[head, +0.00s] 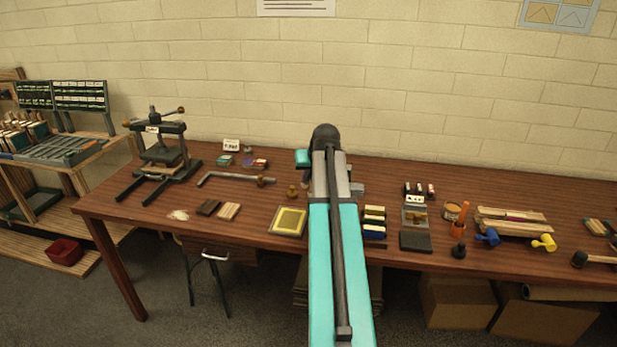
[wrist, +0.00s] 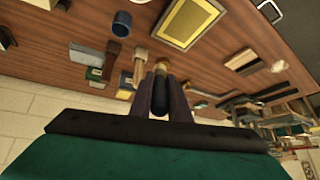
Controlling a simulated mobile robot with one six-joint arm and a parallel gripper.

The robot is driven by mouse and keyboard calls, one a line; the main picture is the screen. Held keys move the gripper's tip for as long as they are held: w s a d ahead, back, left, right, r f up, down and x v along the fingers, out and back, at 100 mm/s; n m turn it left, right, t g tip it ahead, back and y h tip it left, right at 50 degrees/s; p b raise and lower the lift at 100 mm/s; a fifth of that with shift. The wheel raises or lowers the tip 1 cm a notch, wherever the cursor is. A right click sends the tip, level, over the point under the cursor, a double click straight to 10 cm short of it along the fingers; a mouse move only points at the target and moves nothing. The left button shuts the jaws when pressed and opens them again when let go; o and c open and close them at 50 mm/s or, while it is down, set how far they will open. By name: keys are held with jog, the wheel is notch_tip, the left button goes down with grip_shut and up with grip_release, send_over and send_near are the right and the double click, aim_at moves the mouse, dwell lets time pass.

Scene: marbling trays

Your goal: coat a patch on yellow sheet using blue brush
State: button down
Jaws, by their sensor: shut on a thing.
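The yellow sheet (head: 289,221) lies flat in a pale frame near the table's front edge, just left of my arm in the head view. It also shows at the top middle of the wrist view (wrist: 190,22), beyond my fingertips. My gripper (wrist: 161,80) is shut on a dark, round-ended tool (wrist: 160,98) with a tan part toward its tip. The tool's colour is too dark to tell whether it is the blue brush. It appears held above the table, apart from the sheet. In the head view my arm hides the fingers and the tool.
A blue cylinder (wrist: 121,25) stands near the sheet in the wrist view. Light and dark blocks (head: 228,210) lie left of the sheet. A screw press (head: 160,150) stands at the table's left. Stacked blocks (head: 374,222) and a dark pad (head: 415,241) lie right of my arm.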

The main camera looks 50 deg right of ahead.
jog(key=shift+f+b, duration=1.45)
jog(key=shift+f, duration=1.05)
jog(key=shift+a, duration=0.15)
jog(key=w+a+r+n+y, duration=0.1)
jog(key=w+a, duration=0.2)
jog(key=a, duration=0.4)
jog(key=w+a+n, duration=0.1)
jog(key=w+a, duration=0.3)
jog(key=a, duration=0.2)
jog(key=a+r+n+y, duration=0.1)
jog(key=a+n, duration=0.1)
jog(key=a, duration=1.1)
jog(key=w+a+r+n+y, duration=0.1)
jog(key=a, duration=1.2)
jog(key=w+a+r+n+y+b, duration=0.1)
jog(key=a+n, duration=0.1)
jog(key=a, duration=1.2)
jog(key=shift+n+t, duration=0.3)
